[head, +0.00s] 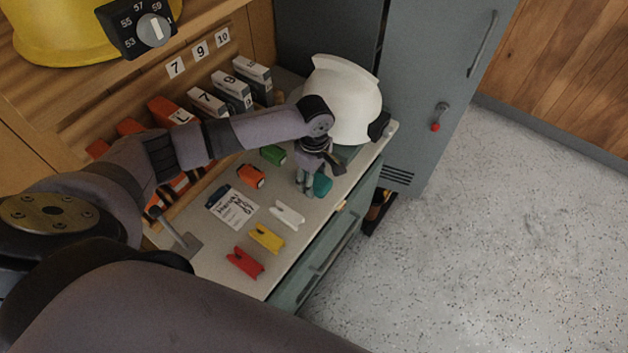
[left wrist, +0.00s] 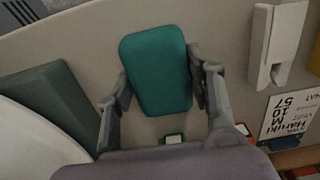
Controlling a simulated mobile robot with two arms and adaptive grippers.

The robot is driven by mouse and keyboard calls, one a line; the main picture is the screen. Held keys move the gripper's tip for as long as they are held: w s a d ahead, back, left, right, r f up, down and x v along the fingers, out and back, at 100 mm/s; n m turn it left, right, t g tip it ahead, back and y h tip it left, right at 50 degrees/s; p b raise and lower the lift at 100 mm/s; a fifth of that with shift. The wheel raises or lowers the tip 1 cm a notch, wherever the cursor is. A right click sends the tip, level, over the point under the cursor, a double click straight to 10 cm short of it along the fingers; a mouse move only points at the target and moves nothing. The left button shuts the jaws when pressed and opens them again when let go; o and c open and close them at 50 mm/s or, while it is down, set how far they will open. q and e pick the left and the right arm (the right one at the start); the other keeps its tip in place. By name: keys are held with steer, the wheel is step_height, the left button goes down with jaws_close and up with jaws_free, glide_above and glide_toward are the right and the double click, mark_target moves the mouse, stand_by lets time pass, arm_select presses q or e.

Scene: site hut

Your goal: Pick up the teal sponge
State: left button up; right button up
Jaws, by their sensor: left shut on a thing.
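The teal sponge (head: 323,185) is at the front part of the counter, partly hidden by my left gripper (head: 308,187) in the head view. In the left wrist view the sponge (left wrist: 155,68) is a rounded teal block between the two fingers of my left gripper (left wrist: 160,78), one finger on each side. The left gripper is shut on it, pointing down. I cannot tell whether the sponge rests on the counter or is slightly above it. My right gripper is not in view.
On the counter (head: 215,262) lie white (head: 287,214), yellow (head: 266,238) and red (head: 245,262) clip-like pieces and a name card (head: 232,208). Orange (head: 251,177) and green (head: 273,155) blocks sit behind. A white helmet (head: 340,100) stands close by. Grey cabinet (head: 425,80) behind.

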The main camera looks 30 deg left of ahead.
arm_select(q)
steer(key=c, duration=0.5)
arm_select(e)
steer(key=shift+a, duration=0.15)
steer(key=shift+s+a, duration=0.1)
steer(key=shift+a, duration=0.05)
